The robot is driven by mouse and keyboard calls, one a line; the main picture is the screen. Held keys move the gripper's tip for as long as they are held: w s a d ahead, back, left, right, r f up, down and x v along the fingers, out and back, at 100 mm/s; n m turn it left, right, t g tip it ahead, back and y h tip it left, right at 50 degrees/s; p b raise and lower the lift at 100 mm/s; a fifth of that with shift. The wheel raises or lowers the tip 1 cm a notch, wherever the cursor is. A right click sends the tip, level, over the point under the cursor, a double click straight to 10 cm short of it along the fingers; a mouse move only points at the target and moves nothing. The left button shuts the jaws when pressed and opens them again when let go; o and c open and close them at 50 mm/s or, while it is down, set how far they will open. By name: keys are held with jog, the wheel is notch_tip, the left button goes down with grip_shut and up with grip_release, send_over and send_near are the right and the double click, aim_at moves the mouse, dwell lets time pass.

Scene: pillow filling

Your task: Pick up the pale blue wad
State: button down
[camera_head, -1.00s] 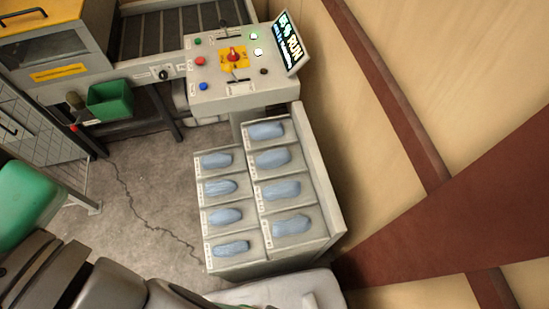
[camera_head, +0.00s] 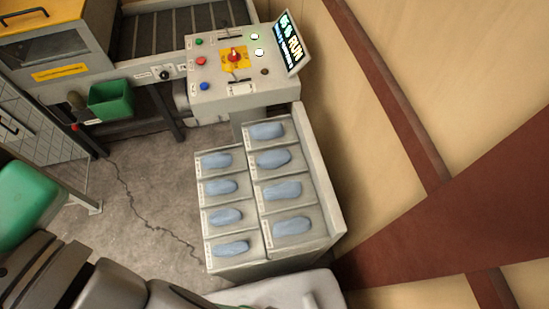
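Several pale blue wads lie one to a compartment in a grey two-column rack. In the left column they are the top wad (camera_head: 216,160), the second (camera_head: 221,187), the third (camera_head: 226,216) and the bottom one (camera_head: 231,248). In the right column they are the top wad (camera_head: 267,131), the second (camera_head: 273,159), the third (camera_head: 283,190) and the bottom one (camera_head: 292,227). They look alike in colour, so I cannot tell one from another by that. My gripper is not in view; only dark parts of my own body show at the lower left.
The rack (camera_head: 335,222) has a raised right wall. Behind it stands a control panel (camera_head: 215,92) with buttons and a lit screen (camera_head: 288,43). A green bin (camera_head: 110,101) hangs at the left. Cracked floor (camera_head: 150,200) is clear left of the rack.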

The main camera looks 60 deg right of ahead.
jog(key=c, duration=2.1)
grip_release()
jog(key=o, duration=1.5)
